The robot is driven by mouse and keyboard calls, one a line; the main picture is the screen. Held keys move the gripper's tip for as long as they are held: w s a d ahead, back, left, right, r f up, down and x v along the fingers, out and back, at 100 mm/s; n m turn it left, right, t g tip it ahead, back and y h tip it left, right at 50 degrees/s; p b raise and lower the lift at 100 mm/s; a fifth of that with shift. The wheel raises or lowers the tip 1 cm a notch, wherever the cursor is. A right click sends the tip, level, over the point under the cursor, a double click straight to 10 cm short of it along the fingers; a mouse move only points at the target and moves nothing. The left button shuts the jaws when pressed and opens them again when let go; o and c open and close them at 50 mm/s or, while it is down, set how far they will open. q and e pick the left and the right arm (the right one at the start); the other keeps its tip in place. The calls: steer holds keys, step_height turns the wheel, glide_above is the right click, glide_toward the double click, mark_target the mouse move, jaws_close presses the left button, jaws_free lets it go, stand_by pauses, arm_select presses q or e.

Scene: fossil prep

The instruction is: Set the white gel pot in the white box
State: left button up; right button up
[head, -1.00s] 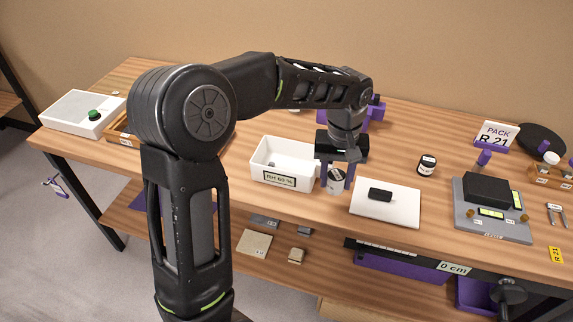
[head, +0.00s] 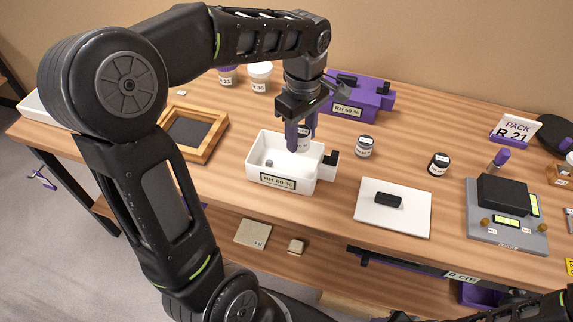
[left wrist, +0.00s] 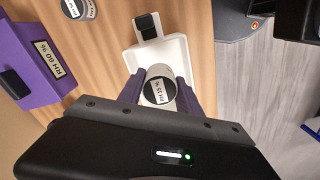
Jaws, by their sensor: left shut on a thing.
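My left gripper (head: 301,138) is shut on the white gel pot (head: 303,144), a small white pot with a grey top and a printed label. It holds the pot upright at the opening of the white box (head: 285,182), an open tray with a label on its front. The left wrist view shows the pot (left wrist: 159,86) between the purple fingers, in front of the box (left wrist: 177,46). I cannot tell whether the pot touches the box floor. A small grey piece (head: 269,163) lies inside the box. My right gripper is not in view.
A black block (head: 331,160) sits at the box's right end. A purple box (head: 372,101) stands behind. Two dark-lidded jars (head: 365,147) (head: 438,164) and a white board (head: 394,219) are to the right. A wooden frame (head: 220,128) is left.

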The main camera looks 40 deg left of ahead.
arm_select(q)
glide_above(299, 173)
steer(key=shift+f, duration=3.15)
steer(key=shift+f, duration=1.9)
steer(key=shift+f, duration=0.25)
steer(key=o, duration=1.4)
steer(key=shift+r, duration=0.1)
steer(key=shift+c, duration=0.2)
steer(key=shift+r, duration=0.15)
step_height(299, 173, up, 12)
steer(key=shift+r, duration=0.1)
